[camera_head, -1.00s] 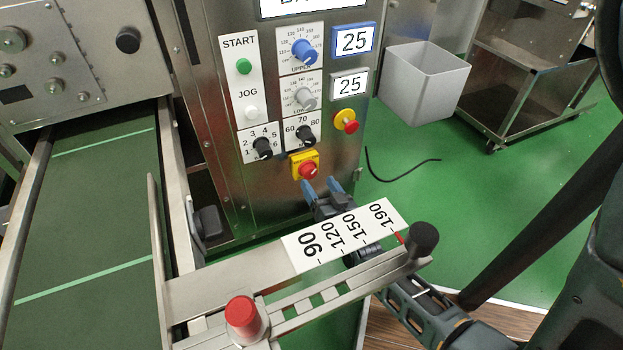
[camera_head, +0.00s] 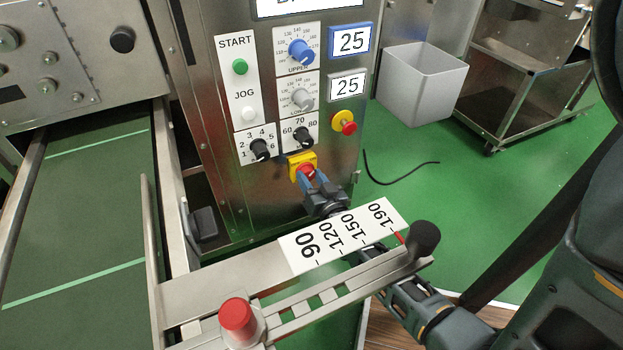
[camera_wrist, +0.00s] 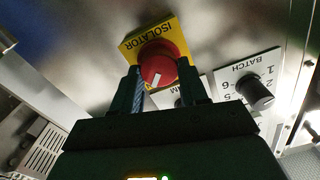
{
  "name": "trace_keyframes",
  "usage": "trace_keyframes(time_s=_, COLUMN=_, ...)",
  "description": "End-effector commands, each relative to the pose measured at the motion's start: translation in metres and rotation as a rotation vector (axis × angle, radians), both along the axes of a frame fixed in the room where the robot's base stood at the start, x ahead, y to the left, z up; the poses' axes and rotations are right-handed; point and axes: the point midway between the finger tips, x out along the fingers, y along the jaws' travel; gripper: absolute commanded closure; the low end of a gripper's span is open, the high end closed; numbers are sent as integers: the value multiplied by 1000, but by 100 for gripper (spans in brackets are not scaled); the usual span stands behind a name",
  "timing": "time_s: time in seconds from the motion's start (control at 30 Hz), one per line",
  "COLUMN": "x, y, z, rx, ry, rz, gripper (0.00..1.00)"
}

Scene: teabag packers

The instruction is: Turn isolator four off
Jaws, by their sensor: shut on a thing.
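The isolator is a red rotary knob on a yellow plate (camera_head: 300,160) low on the steel cabinet front. In the wrist view its plate (camera_wrist: 148,36) reads "ISOLATOR", and the red knob (camera_wrist: 158,66) carries a white pointer mark. My gripper (camera_head: 309,180) reaches the knob from below right. In the wrist view its two fingers (camera_wrist: 160,84) stand on either side of the knob, shut on it. The fingers hide the knob's sides. No number four is readable on the plate.
A scale bar (camera_head: 345,232) with a black knob and a red knob (camera_head: 238,318) crosses in front of my arm. A yellow-and-red button (camera_head: 345,122) and a black batch dial (camera_head: 259,149) are nearby.

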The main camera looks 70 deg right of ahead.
Motion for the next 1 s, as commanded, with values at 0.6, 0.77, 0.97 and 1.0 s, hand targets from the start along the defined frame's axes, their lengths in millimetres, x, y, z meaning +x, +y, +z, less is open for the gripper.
trace_keyframes(time_s=0.6, x=0, y=0, z=1, rx=-43, ry=51, rz=-1, gripper=87)
trace_keyframes(time_s=0.77, x=1, y=0, z=3, rx=-110, ry=128, rz=-1, gripper=87)
trace_keyframes(time_s=0.97, x=1, y=1, z=3, rx=-225, ry=264, rz=-2, gripper=87)
trace_keyframes(time_s=1.0, x=1, y=1, z=3, rx=-249, ry=292, rz=-2, gripper=87)
